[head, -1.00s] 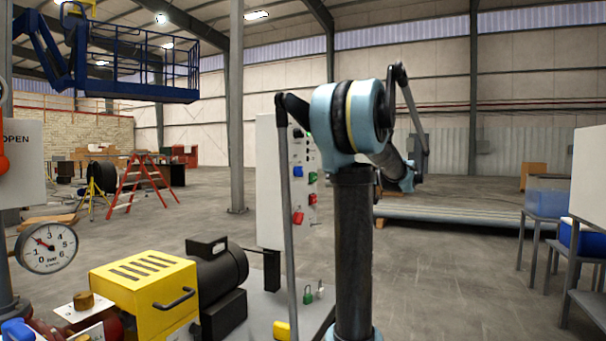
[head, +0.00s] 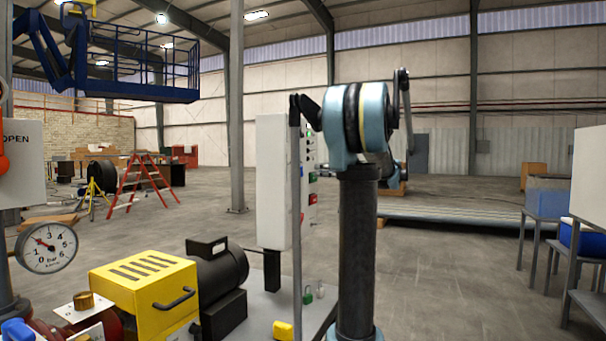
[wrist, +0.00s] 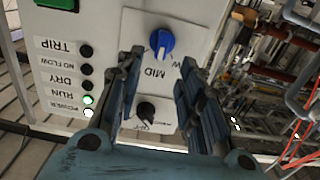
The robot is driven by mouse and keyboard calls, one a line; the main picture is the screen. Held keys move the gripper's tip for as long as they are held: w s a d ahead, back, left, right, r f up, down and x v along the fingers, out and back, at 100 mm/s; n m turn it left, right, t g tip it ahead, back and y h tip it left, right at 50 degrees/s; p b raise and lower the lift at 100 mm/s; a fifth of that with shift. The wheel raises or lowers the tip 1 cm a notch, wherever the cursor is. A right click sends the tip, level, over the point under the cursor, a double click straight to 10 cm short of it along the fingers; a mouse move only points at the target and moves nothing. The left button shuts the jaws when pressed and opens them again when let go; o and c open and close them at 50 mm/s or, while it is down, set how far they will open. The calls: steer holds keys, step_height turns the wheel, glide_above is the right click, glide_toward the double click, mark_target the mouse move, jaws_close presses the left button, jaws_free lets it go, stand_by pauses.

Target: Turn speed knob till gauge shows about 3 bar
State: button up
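The gauge (head: 46,247) is at the lower left of the head view. Its red needle points up-left, low on the 0 to 6 bar scale, near 1 to 2. In the wrist view a blue knob (wrist: 162,41) sits on a white plate, with MID printed beside it. The speed label itself is not readable. My gripper (wrist: 161,62) is open and empty, its fingertips near the blue knob's sides, slightly below it in the picture. I cannot tell whether they touch it. In the head view my gripper is hidden behind the control box (head: 272,180).
A black knob (wrist: 146,110) shows between my fingers lower in the wrist view. Indicator lamps stand left of them; RUN (wrist: 88,99) glows green and POWER glows white. The yellow pump cover (head: 145,290) and black motor (head: 218,275) stand left of the control box.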

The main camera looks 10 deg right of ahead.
mark_target(299, 171)
steer(key=x, duration=0.8)
steer(key=shift+a, duration=0.15)
steer(key=shift+w, duration=0.15)
steer(key=shift+c, duration=0.2)
jaws_close()
